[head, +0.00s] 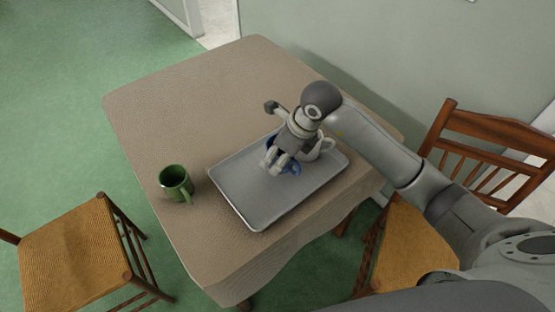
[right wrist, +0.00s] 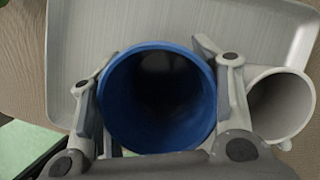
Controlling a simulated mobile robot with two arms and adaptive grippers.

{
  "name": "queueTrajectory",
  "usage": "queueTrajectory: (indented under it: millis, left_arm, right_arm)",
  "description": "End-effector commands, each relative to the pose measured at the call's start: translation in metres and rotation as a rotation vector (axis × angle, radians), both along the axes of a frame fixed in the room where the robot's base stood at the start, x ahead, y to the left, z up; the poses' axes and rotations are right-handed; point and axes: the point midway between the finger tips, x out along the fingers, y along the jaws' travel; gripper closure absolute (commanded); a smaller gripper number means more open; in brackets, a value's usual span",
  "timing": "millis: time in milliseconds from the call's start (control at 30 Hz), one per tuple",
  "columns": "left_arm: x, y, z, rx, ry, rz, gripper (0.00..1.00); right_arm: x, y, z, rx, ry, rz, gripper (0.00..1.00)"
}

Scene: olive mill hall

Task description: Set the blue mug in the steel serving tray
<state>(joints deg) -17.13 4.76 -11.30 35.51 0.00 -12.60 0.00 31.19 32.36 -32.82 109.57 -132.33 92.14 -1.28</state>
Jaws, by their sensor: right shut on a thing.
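The blue mug (head: 293,168) is between the fingers of my right gripper (head: 278,162), over the steel serving tray (head: 255,207) in the head view. In the right wrist view I look down into the open mouth of the blue mug (right wrist: 160,100), with a finger of the right gripper (right wrist: 160,110) on either side. The gripper is shut on it. The tray (right wrist: 180,22) lies behind it there. I cannot tell whether the mug's base touches the tray floor. My left gripper is not in view.
A white mug (head: 327,146) stands close beside the gripper at the tray's right end. A green mug (head: 175,183) stands on the cloth-covered table (head: 180,105) left of the tray. Wooden chairs stand left (head: 75,255) and right (head: 485,135). The tray's near-left part is bare.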

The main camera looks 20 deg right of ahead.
Motion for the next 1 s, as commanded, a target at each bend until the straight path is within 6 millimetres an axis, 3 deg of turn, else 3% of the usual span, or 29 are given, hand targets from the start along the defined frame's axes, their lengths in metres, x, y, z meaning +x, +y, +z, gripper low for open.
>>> queueTrajectory:
  millis: [167, 367, 733, 767, 800, 1000]
  left_arm:
    - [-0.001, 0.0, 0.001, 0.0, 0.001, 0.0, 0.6]
    - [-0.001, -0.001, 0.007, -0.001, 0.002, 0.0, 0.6]
    - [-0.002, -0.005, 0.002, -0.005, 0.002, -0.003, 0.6]
    - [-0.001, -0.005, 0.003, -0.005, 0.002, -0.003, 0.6]
    - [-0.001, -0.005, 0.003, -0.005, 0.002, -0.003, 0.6]
    - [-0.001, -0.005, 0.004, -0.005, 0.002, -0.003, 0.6]
  right_arm:
    - [0.007, 0.001, -0.01, 0.001, 0.001, 0.0, 0.73]
    - [0.006, 0.001, -0.036, 0.001, 0.001, 0.001, 0.73]
    - [0.006, 0.0, -0.043, -0.001, -0.002, 0.001, 0.73]
    - [0.006, 0.0, -0.041, -0.001, -0.001, 0.001, 0.4]
    - [0.006, 0.0, -0.041, -0.001, -0.001, 0.001, 0.35]
    - [0.006, 0.0, -0.041, 0.0, 0.0, 0.001, 0.35]
